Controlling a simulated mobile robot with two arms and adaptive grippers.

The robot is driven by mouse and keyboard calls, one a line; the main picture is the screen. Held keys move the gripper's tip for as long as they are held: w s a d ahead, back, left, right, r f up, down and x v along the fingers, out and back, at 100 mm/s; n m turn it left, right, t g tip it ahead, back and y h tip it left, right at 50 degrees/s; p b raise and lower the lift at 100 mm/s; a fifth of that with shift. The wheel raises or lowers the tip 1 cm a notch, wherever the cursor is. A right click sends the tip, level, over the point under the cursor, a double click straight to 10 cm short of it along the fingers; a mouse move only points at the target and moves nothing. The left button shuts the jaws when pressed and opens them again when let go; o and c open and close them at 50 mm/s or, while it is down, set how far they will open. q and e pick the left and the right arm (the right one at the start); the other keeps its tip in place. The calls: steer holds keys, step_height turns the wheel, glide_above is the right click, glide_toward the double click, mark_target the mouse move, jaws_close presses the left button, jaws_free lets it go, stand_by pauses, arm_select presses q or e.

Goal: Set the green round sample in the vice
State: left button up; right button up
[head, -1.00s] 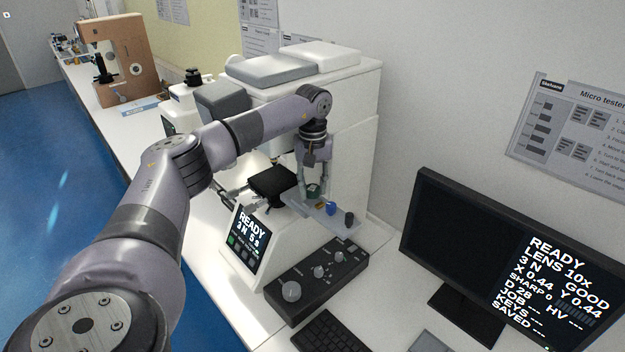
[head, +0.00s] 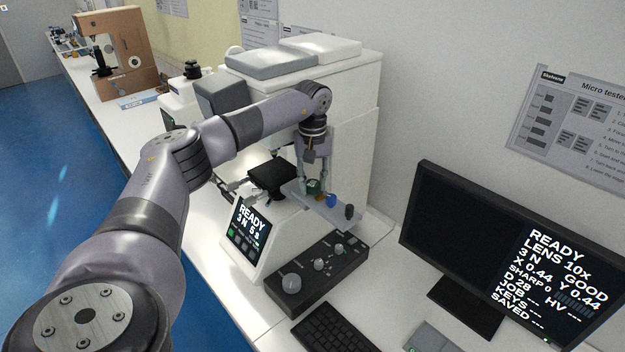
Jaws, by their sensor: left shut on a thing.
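The green round sample (head: 314,186) is between the fingers of my left gripper (head: 313,187), at the left part of a small grey tray (head: 298,190). My left gripper points down and is shut on the sample. Whether the sample touches the tray is too small to tell. The black stage (head: 270,178) of the white tester stands just left of the tray; the vice's jaws are not clear at this size. My right gripper is not in view.
A blue sample (head: 331,201) and a dark sample (head: 349,211) stand on the tray. The white tester (head: 345,130) rises behind my arm. A black control box (head: 317,272), a keyboard (head: 333,328) and a monitor (head: 505,260) are in front and right.

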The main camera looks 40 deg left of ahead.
arm_select(q)
steer(key=shift+f, duration=0.3)
stand_by(0.5)
steer(key=o, duration=1.3)
steer(key=shift+c, duration=0.2)
steer(key=shift+r, duration=0.2)
step_height(320, 180, up, 12)
steer(key=shift+f, duration=0.15)
steer(key=shift+f, duration=0.1)
